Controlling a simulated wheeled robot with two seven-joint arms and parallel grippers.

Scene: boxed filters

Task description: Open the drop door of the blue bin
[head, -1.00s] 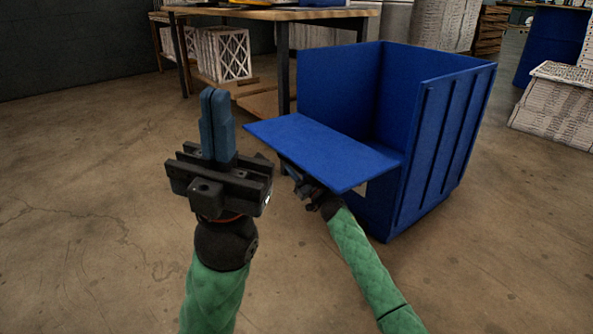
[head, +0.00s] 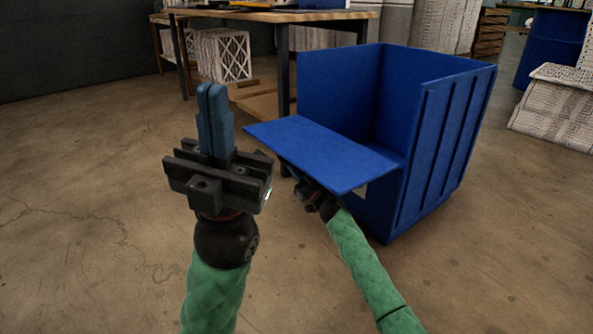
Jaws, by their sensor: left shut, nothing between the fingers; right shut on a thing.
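The blue bin (head: 428,150) stands on the floor right of centre. Its drop door (head: 320,152) is folded outward and lies about level, sticking out toward the left front. The bin's inside shows above it. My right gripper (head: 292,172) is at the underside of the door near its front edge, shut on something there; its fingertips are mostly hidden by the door. My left gripper (head: 215,120) is raised upright to the left of the door, apart from it, with its blue fingers shut and empty.
A wooden-topped workbench (head: 270,15) with dark legs stands behind the bin. White boxed filters (head: 222,55) sit under it. A stack of white filters (head: 560,105) is at the far right. The concrete floor at left and front is clear.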

